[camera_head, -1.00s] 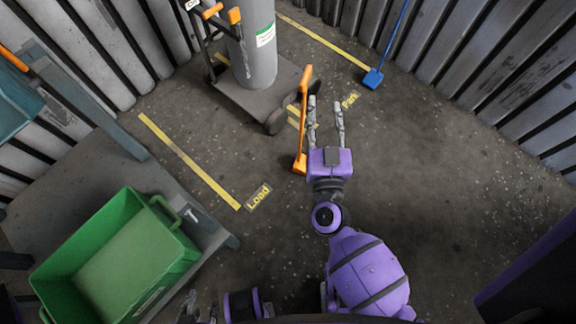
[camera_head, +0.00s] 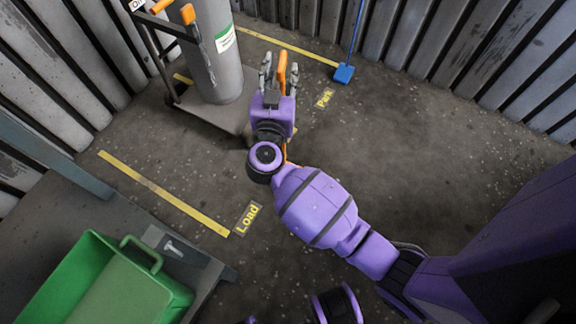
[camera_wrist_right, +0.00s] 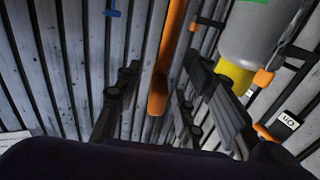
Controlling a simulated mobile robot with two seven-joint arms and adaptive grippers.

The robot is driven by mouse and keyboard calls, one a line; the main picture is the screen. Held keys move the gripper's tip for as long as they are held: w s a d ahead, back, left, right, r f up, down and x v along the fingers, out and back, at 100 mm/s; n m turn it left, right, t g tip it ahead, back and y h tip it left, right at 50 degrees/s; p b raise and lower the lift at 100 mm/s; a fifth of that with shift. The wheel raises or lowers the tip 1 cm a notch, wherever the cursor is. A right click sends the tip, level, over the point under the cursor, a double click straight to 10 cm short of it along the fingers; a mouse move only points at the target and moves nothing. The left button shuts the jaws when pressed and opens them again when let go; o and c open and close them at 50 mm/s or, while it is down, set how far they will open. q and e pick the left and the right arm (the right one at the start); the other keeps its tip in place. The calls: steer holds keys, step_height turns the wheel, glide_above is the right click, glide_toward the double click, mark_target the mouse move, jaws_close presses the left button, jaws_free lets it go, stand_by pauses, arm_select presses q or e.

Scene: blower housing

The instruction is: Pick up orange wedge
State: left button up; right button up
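The orange wedge is a long, thin orange bar (camera_head: 281,70) in the head view. Its upper part shows between the fingers of my right gripper (camera_head: 279,76), and the gripper body and wrist hide much of the rest. A small orange bit shows below the wrist. In the right wrist view, the orange bar (camera_wrist_right: 168,60) runs down from the top edge, its rounded end between the spread fingers (camera_wrist_right: 158,100). The right gripper is open, with gaps visible on both sides of the bar. My left gripper is not in view.
A grey cylinder (camera_head: 215,65) stands on a dark cart (camera_head: 215,115) just left of the right gripper. A green bin (camera_head: 148,298) sits on a grey platform at lower left. A blue broom (camera_head: 344,73) leans on the back wall. The floor at right is clear.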

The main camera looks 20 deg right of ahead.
steer(key=shift+x, duration=0.85)
steer(key=shift+c, duration=0.4)
jaws_close()
